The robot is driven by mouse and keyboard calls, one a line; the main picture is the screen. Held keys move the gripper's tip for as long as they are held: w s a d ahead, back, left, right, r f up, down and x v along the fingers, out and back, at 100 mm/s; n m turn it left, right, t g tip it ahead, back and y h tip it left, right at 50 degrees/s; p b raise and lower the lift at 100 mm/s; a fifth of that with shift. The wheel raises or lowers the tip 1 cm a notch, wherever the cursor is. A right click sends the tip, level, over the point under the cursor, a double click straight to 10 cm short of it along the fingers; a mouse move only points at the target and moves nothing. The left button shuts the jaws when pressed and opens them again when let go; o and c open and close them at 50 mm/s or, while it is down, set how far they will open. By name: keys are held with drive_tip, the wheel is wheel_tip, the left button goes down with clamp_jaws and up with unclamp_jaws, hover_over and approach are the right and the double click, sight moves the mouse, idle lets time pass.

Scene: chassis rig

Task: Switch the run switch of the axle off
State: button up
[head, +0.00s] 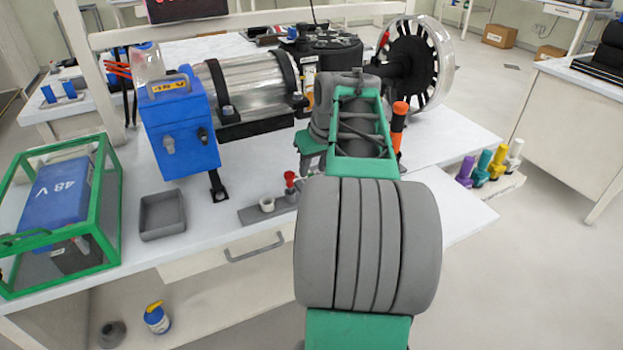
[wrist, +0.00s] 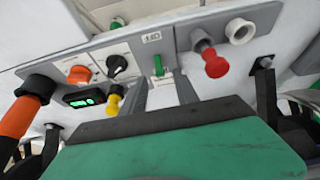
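The axle, with a clear-cased motor (head: 245,85) and a black spoked wheel (head: 410,65), lies across the bench. A grey control panel (wrist: 215,28) fills the wrist view; in the head view only its left end (head: 255,214) shows beside my arm. On it are a green lever (wrist: 158,65) on a white plate and a black rotary knob (wrist: 117,65) with a white mark. I cannot read which is the run switch.
The panel also carries an orange knob (wrist: 78,74), a lit green display (wrist: 84,98), a yellow knob (wrist: 114,100), a red knob (wrist: 213,62) and a white socket (wrist: 240,31). A grey tray (head: 162,215) and blue box (head: 180,125) sit left.

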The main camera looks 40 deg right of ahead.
drive_tip(key=x, duration=0.2)
drive_tip(key=shift+w+f, duration=0.2)
drive_tip(key=shift+f, duration=0.1)
drive_tip(key=shift+c, duration=0.6)
clamp_jaws()
